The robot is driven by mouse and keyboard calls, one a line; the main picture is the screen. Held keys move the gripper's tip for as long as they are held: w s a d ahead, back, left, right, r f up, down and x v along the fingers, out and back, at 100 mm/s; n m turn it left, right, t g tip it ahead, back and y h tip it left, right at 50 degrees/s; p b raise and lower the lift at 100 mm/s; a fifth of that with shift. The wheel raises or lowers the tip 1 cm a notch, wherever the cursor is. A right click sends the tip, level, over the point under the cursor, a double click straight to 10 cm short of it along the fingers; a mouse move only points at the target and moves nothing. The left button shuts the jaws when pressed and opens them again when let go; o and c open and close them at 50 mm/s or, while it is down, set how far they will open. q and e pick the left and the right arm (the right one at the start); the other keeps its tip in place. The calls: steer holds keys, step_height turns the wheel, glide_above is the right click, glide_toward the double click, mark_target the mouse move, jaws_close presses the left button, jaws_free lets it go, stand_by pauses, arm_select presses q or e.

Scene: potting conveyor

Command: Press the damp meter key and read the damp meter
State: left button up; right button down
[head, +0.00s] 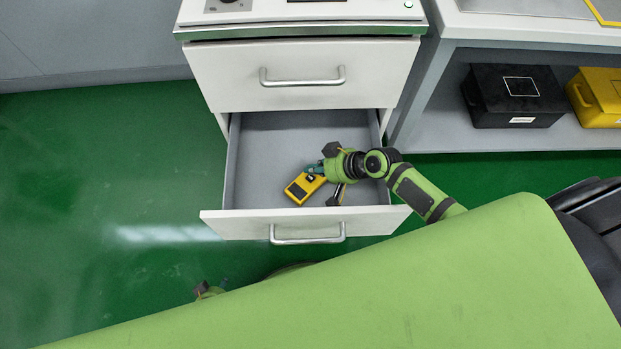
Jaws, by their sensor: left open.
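The damp meter (304,187), a yellow handheld box with dark parts on its face, lies slanted on the floor of the open lower drawer (256,167). My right gripper (316,171) reaches into the drawer from the right, its teal tip over the meter's upper end. I cannot tell whether it touches the meter or how far its fingers are apart. The gripper covers part of that end; the key and any reading are too small to make out. My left gripper (210,289) is open at the bottom left, mostly hidden behind my green body and away from the drawer.
The upper drawer (303,95) of the white cabinet is shut. The lower drawer's front panel with its handle (307,236) stands out towards me. At the right, a shelf holds a black case (512,97) and a yellow case (598,98). The green floor at the left is clear.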

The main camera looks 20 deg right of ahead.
mark_target(314, 178)
arm_select(q)
steer(key=shift+w+d, duration=0.1)
steer(key=shift+w, duration=0.65)
arm_select(e)
steer(key=shift+f, duration=0.55)
arm_select(q)
steer(key=shift+f+b, duration=0.1)
steer(key=shift+b, duration=0.2)
steer(key=shift+f+b, duration=0.3)
arm_select(e)
steer(key=shift+f, duration=0.45)
arm_select(q)
steer(key=shift+f+b, duration=0.35)
arm_select(e)
steer(key=shift+f, duration=0.4)
arm_select(q)
steer(key=shift+r, duration=0.1)
arm_select(e)
steer(key=shift+r, duration=0.1)
arm_select(q)
steer(key=shift+r+p, duration=0.75)
steer(key=shift+p, duration=0.1)
arm_select(e)
steer(key=shift+r, duration=0.75)
